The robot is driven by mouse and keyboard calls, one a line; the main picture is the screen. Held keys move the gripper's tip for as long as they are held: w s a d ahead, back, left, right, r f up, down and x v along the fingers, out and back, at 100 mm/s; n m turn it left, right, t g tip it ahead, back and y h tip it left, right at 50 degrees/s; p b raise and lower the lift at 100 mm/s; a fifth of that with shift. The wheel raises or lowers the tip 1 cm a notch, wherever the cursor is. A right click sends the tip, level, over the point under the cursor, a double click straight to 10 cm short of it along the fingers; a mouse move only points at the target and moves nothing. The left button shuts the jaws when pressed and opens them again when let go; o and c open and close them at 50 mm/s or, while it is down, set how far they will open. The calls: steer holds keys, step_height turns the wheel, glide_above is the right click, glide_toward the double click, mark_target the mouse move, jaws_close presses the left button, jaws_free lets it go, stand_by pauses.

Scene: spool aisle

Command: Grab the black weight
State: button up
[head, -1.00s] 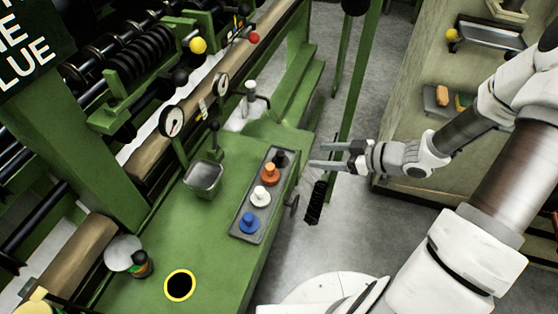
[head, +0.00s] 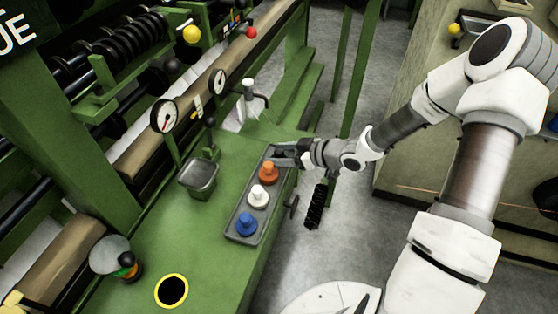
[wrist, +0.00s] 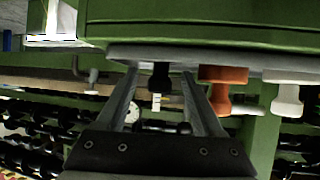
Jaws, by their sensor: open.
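The black weight (wrist: 160,76) shows in the wrist view between the two fingers of my gripper (wrist: 159,74), with a gap on each side. In the head view my gripper (head: 280,158) is at the far end of the grey tray (head: 236,232), and it mostly hides the black weight there. My gripper is open, with its fingers on either side of the weight. I cannot tell whether a finger touches it.
An orange weight (head: 268,173) stands beside the black one, then a white weight (head: 257,198) and a blue weight (head: 246,225) in the same tray. A grey metal bin (head: 198,179), gauges and a yellow-rimmed hole (head: 172,291) are on the green bench.

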steer(key=shift+a, duration=0.15)
jaws_close()
stand_by(0.5)
